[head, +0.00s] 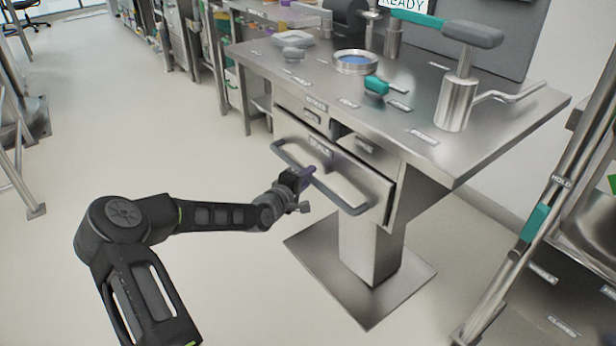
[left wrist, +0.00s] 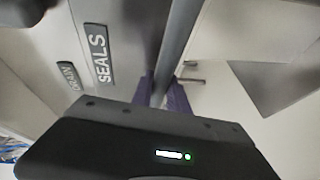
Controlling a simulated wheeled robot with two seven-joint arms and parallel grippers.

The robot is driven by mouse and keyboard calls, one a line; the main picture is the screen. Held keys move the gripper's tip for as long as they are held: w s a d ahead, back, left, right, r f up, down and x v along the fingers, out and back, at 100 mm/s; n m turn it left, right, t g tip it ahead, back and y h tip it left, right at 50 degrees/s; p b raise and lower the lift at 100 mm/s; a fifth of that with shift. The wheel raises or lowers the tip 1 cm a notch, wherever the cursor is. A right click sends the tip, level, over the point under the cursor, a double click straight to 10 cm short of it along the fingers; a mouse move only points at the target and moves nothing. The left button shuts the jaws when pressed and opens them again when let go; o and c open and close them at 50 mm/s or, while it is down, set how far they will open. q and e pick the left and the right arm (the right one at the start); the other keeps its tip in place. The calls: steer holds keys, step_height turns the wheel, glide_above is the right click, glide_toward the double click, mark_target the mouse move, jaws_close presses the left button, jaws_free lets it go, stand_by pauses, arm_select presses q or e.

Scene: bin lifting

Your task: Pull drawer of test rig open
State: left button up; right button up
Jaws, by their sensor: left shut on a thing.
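The test rig (head: 470,140) is a steel table on a single column. Its drawer (head: 345,172), labelled SEALS, sits under the tabletop and has a long grey bar handle (head: 345,200). The drawer front stands out somewhat from the body at its right side. My left gripper (head: 308,176) has purple fingers shut around the handle bar near its middle. In the left wrist view, the purple fingers (left wrist: 163,93) sit on both sides of the handle bar (left wrist: 176,50), next to the SEALS label (left wrist: 99,54). My right gripper is not in view.
On the tabletop are a round dish with a blue centre (head: 356,62), a teal-handled part (head: 376,86) and a tall T-handled metal cylinder (head: 457,100). A steel frame (head: 540,215) stands at the right.

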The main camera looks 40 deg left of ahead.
arm_select(q)
jaws_close()
stand_by(1.0)
